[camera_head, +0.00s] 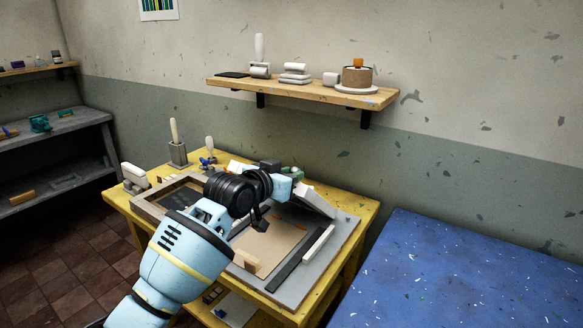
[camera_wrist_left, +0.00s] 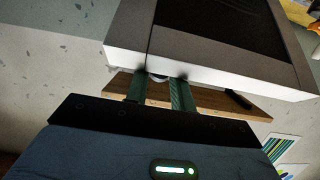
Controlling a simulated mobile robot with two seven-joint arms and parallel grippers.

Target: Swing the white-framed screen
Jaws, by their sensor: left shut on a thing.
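The white-framed screen (camera_wrist_left: 225,75) with its dark mesh fills the top of the left wrist view. My left gripper's two greenish fingers (camera_wrist_left: 160,82) meet its pale edge there, shut on the frame. In the head view a frame with a dark panel, which seems to be the screen (camera_head: 150,207), shows at the left of the work table, partly behind my arm. My left gripper (camera_head: 262,217) shows small and dark beyond my arm, mostly hidden. I cannot tell the screen's exact tilt. My right gripper is not in view.
The yellow table (camera_head: 118,198) carries a grey board with a brown sheet (camera_head: 282,238), a long dark bar (camera_head: 290,268) and a tilted pale slab (camera_head: 315,200). A wall shelf (camera_head: 300,90) holds several items above. A blue speckled surface (camera_head: 460,270) is at the right.

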